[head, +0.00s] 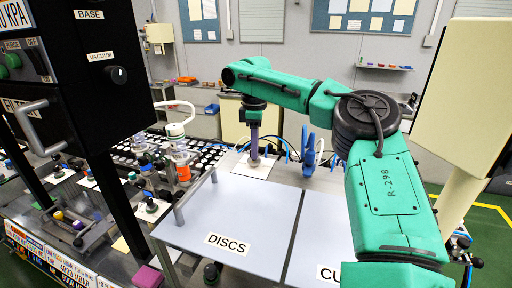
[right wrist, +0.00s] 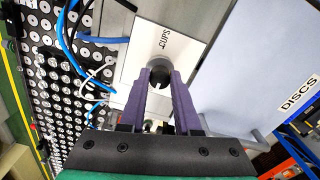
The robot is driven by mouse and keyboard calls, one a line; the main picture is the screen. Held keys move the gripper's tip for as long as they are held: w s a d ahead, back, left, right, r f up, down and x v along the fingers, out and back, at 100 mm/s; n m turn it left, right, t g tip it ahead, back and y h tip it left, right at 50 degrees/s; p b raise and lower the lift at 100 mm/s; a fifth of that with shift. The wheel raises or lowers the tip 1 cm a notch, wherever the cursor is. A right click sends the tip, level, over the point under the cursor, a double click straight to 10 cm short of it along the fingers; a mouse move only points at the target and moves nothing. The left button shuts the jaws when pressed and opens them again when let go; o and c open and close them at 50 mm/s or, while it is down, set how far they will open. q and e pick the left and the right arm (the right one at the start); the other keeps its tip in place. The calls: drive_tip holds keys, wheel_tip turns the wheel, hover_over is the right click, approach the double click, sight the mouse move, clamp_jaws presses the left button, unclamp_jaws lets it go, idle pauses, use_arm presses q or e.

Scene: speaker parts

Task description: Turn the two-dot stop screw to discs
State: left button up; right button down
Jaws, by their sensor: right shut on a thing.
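My right gripper (head: 254,160) reaches down at the far edge of the bench, onto a white card (head: 262,174). In the right wrist view its purple fingers (right wrist: 160,77) are shut on a small dark round knob (right wrist: 160,85), which I take for the stop screw. The card (right wrist: 188,55) beside the knob carries the word CUPS. The fingers hide most of the knob, and I cannot see any dots or where a pointer stands. My left gripper is not in view.
A pale panel marked DISCS (head: 245,215) lies in front of the card; a second panel (head: 325,235), its label partly hidden by my arm, lies to its right. Blue hoses (right wrist: 75,40) run near the card. A black cabinet (head: 75,60) stands at left.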

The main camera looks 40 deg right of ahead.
idle(0.3)
drive_tip(key=c, duration=0.6)
unclamp_jaws()
drive_tip(key=shift+w+a, duration=0.2)
drive_tip(key=shift+w, duration=0.05)
wheel_tip(320, 180, up, 8)
drive_tip(key=shift+a+f, duration=0.15)
drive_tip(key=shift+f, duration=0.1)
drive_tip(key=shift+d, duration=0.2)
drive_tip(key=shift+a+f, duration=0.1)
